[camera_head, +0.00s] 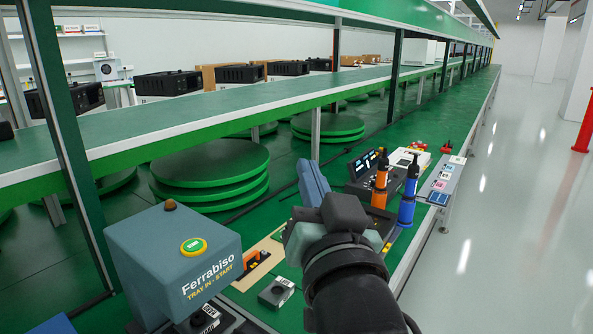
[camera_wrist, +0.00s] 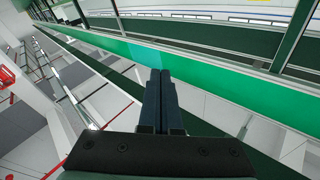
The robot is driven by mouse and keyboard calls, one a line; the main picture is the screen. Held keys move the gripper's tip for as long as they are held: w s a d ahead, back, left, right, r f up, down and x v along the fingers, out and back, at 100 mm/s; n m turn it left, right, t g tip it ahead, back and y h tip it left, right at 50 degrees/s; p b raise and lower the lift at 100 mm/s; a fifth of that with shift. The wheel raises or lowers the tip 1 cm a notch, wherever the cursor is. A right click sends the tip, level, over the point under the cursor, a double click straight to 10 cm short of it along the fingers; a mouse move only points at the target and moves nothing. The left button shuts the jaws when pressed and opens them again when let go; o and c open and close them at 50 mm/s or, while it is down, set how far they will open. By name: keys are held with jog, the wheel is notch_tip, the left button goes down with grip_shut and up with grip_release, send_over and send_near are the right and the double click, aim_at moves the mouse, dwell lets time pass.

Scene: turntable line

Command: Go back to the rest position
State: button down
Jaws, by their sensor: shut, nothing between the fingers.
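In the wrist view my gripper (camera_wrist: 160,90) has its two dark fingers pressed together with nothing between them. A blue-grey box marked "Ferrabiso TRAY IN - START" (camera_head: 175,262) with a green and yellow button (camera_head: 193,246) stands to the left of my arm.
An orange-handled tool (camera_head: 380,182) and a blue-handled tool (camera_head: 408,195) stand upright just right of my arm. A small black block (camera_head: 276,292) lies left of it. Stacked green discs (camera_head: 210,175) are behind. Open floor (camera_head: 500,200) lies to the right.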

jog(key=s+a+r+n+t+h+p, duration=0.15)
jog(key=s+r+t, duration=0.25)
jog(key=s+r, duration=0.5)
jog(key=s+r+t+h+p, duration=0.15)
jog(key=s+r+t, duration=0.3)
jog(key=r, duration=0.75)
notch_tip(320, 180, up, 14)
jog(key=g+p, duration=0.1)
jog(key=p, duration=1.3)
jog(key=shift+s+r, duration=0.15)
jog(key=shift+a, duration=0.1)
